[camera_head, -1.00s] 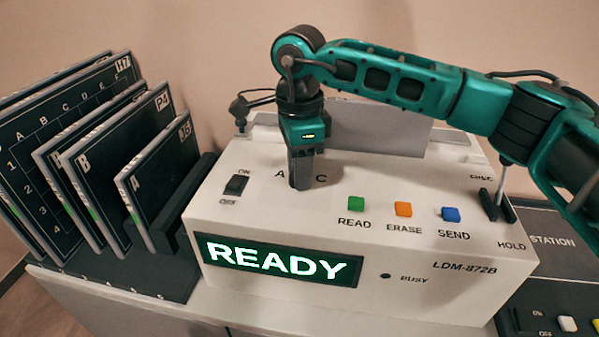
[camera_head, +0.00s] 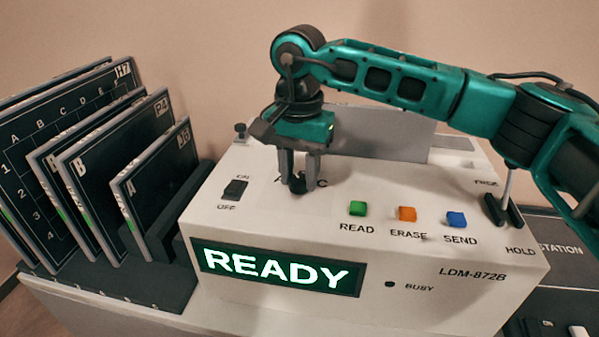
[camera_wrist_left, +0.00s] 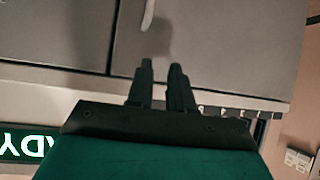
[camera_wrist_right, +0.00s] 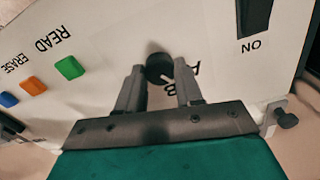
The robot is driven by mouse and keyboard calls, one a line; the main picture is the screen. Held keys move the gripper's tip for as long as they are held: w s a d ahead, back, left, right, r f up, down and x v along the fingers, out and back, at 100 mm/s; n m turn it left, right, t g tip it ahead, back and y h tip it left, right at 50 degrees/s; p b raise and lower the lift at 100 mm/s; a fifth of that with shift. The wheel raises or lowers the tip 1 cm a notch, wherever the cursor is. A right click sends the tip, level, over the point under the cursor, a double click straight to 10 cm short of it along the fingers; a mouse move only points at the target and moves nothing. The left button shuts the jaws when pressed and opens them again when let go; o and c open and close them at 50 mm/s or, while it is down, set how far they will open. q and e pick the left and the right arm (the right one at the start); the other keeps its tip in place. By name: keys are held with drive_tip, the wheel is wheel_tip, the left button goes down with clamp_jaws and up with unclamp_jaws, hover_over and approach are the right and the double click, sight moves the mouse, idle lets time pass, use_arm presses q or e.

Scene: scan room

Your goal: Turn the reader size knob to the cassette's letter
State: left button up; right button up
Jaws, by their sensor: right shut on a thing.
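The white reader (camera_head: 450,305) shows READY on its display (camera_head: 280,268). Its dark round size knob (camera_head: 297,184) sits on top with letters around it; A and C show partly, and B shows beside the knob (camera_wrist_right: 158,68) in the right wrist view. My right gripper (camera_head: 299,186) points down, shut on the knob. Cassettes stand in the rack at left: the front one (camera_head: 160,185) is marked A, the one behind (camera_head: 105,165) B. My left gripper (camera_wrist_left: 162,66) is narrowly open and empty, beside grey cabinet fronts.
A power switch (camera_head: 235,190) lies left of the knob. Green (camera_head: 357,208), orange (camera_head: 407,213) and blue (camera_head: 456,219) buttons lie to its right, then a lever (camera_head: 505,195). A grey panel (camera_head: 380,135) rises behind. A dark station unit (camera_head: 565,250) stands at right.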

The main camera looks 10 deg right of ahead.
sight(299, 179)
use_arm(q)
drive_tip(key=shift+d+f, duration=0.1)
drive_tip(key=shift+f, duration=0.1)
use_arm(e)
drive_tip(key=n, duration=0.5)
idle(0.4)
drive_tip(key=o, duration=1)
drive_tip(key=shift+o, duration=0.2)
use_arm(q)
drive_tip(key=shift+s+a+r+p, duration=0.15)
drive_tip(key=shift+a+p, duration=0.1)
drive_tip(key=shift+p, duration=0.2)
use_arm(e)
wheel_tip(299, 179, up, 13)
use_arm(q)
drive_tip(key=shift+s, duration=0.1)
use_arm(e)
drive_tip(key=shift+s+f, duration=0.1)
